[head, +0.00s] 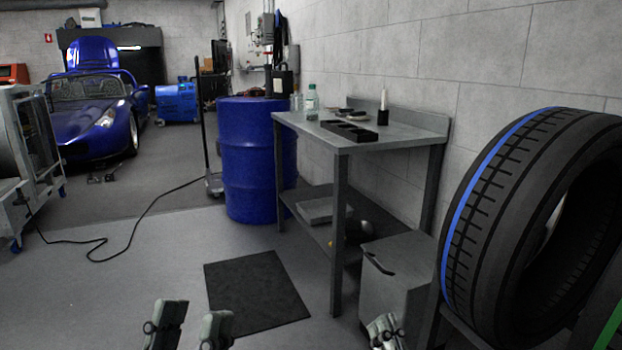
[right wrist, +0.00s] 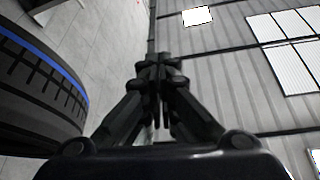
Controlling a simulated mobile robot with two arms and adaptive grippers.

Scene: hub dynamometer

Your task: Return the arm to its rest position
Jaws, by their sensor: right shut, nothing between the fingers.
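My left gripper (head: 190,325) shows at the bottom of the head view, low in front of the dark floor mat. Its two grey fingers stand apart with a gap between them, and nothing is seen in the gap. My right gripper (head: 384,331) shows only as a small tip at the bottom edge of the head view, in front of the grey cabinet. In the right wrist view the right gripper (right wrist: 158,62) has its fingers together and empty, pointing up toward the ceiling. The rest of both arms is out of view.
A large tyre (head: 480,215) with a blue stripe stands at the right on a rack. A metal workbench (head: 400,137) stands by the wall, with a grey cabinet (head: 385,297) below it. A blue drum (head: 245,160) stands behind. The mat (head: 257,290) lies on open floor.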

